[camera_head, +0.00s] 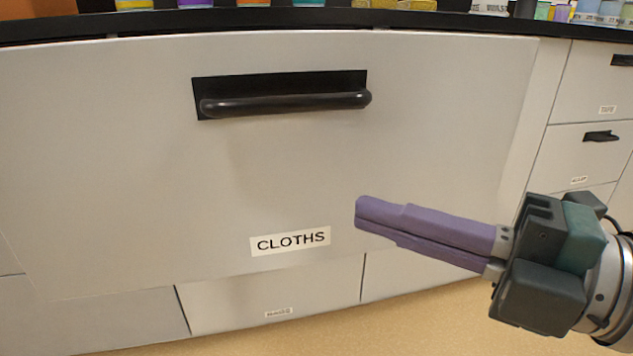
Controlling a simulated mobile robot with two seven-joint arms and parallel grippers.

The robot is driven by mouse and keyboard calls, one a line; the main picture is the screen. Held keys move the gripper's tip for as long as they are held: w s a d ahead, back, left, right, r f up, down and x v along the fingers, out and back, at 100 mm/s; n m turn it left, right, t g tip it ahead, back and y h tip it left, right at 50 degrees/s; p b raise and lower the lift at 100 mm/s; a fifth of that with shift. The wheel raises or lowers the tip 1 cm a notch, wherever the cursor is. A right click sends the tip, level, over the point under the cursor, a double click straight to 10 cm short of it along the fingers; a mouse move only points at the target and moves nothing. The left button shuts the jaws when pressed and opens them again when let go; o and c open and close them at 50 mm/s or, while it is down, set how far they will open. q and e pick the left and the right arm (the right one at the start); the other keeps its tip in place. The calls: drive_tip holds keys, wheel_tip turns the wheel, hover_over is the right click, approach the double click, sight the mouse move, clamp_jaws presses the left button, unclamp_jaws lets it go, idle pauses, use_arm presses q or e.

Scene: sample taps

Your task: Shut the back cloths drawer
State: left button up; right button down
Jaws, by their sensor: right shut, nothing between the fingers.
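The cloths drawer (270,170) fills most of the view, with a pale grey front and a "CLOTHS" label (290,241) low on it. Its black bar handle (286,103) sits near the top. The front looks large and stands out from the fronts around it, so the drawer appears to be pulled out. My right gripper (358,212) comes in from the right with its purple fingers together and empty. Its tips are in front of the drawer front, right of the label and below the handle. I cannot tell whether they touch it. My left gripper is not in view.
A dark countertop (420,20) runs above the drawer, with several coloured containers along it. More labelled drawers with black handles (601,137) are at the right. A lower drawer (275,304) shows beneath. The tan floor (420,325) is clear at the bottom.

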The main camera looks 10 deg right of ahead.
sight(331, 183)
drive_tip(key=w+b, duration=0.1)
drive_tip(key=w, duration=0.2)
drive_tip(key=shift+w, duration=0.35)
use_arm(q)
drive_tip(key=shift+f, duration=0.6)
use_arm(e)
drive_tip(key=shift+w, duration=0.1)
